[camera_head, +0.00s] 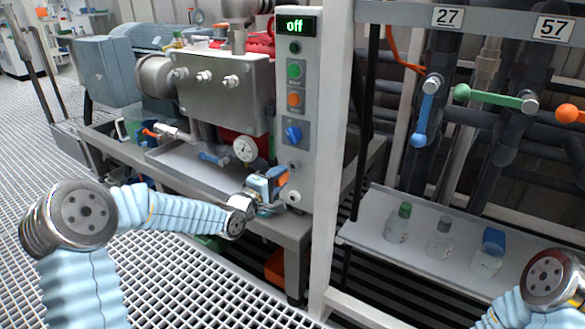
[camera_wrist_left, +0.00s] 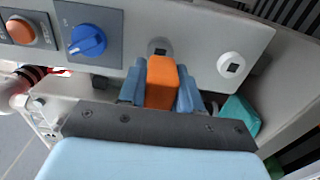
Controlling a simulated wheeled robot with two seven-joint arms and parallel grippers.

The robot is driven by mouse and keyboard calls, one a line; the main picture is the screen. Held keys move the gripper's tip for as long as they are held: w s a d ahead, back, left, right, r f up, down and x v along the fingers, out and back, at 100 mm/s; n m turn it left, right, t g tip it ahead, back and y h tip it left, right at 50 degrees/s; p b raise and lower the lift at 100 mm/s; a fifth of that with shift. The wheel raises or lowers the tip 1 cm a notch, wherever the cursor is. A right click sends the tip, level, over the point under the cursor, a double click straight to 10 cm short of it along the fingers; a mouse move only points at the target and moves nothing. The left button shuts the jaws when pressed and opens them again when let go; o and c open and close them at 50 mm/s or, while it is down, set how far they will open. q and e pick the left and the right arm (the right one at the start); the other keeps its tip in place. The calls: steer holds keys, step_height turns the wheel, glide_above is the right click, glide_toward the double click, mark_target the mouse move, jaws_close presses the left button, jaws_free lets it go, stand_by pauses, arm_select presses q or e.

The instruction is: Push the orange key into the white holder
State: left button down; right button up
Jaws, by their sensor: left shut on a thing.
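The orange key (camera_wrist_left: 161,82) is a block between the two blue fingers of my left gripper (camera_wrist_left: 160,88), which is shut on it. In the head view my left gripper (camera_head: 270,184) holds the key (camera_head: 283,179) close to the lower part of the control panel. The white holder (camera_wrist_left: 231,65) is a round white piece with a dark square hole, to the right of the key; it also shows in the head view (camera_head: 294,197). A grey round socket (camera_wrist_left: 160,46) lies just beyond the key, partly covered by it. I cannot tell whether the key touches it.
A shelf with bottles (camera_head: 440,238) stands right. My right arm shows lower right, without its gripper.

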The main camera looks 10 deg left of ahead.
arm_select(q)
steer(key=shift+v, duration=1.3)
step_height(320, 180, down, 11)
steer(key=n+b, duration=0.1)
steer(key=n, duration=1.7)
steer(key=shift+s+a+f+b, duration=0.15)
steer(key=shift+s+f+b, duration=0.1)
steer(key=shift+s+b, duration=0.2)
steer(key=shift+x, duration=2.95)
